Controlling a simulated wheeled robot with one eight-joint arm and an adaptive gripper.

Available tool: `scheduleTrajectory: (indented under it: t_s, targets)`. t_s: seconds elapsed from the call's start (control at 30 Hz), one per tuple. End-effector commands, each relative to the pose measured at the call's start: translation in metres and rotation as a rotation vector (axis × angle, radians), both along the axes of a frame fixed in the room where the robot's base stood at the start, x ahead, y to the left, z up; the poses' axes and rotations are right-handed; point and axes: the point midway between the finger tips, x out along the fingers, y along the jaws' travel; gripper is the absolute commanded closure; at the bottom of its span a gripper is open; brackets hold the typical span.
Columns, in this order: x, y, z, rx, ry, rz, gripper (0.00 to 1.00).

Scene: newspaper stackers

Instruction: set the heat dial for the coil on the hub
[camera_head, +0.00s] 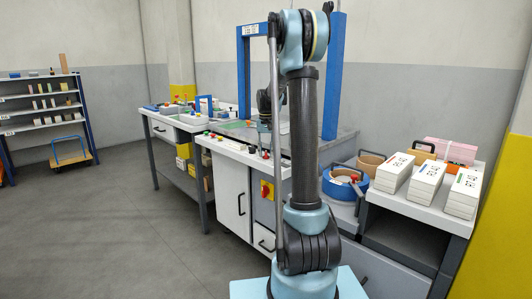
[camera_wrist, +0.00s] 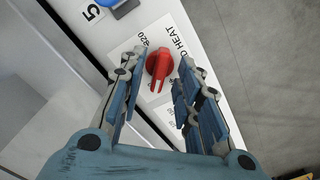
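My gripper (camera_wrist: 162,62) is open, with one blue finger on each side of the dial. A gap shows on both sides; I cannot tell how far the tips are above the panel. In the head view my gripper (camera_head: 268,108) is over the workbench, partly behind my arm, and the dial cannot be made out. A blue coil (camera_head: 338,188) lies on a stand right of my arm; its hub is unclear.
A blue knob (camera_wrist: 122,8) is near a "5" label in the wrist view. A blue arch frame (camera_head: 243,75) stands on the bench. White stacks (camera_head: 428,178) sit on a side table at right. Open floor (camera_head: 110,225) is at left.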

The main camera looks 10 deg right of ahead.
Motion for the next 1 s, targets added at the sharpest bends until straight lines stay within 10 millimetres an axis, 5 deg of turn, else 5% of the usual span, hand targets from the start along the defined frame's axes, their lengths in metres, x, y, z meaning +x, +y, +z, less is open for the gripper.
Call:
scheduleTrajectory:
  t_s: [0.17,0.7,1.0]
  targets:
    - [0.000,0.000,0.011,0.000,0.000,0.000,0.69]
    - [0.002,0.000,0.102,0.000,0.001,0.000,0.69]
    - [0.002,0.000,0.118,0.000,0.001,0.000,0.69]
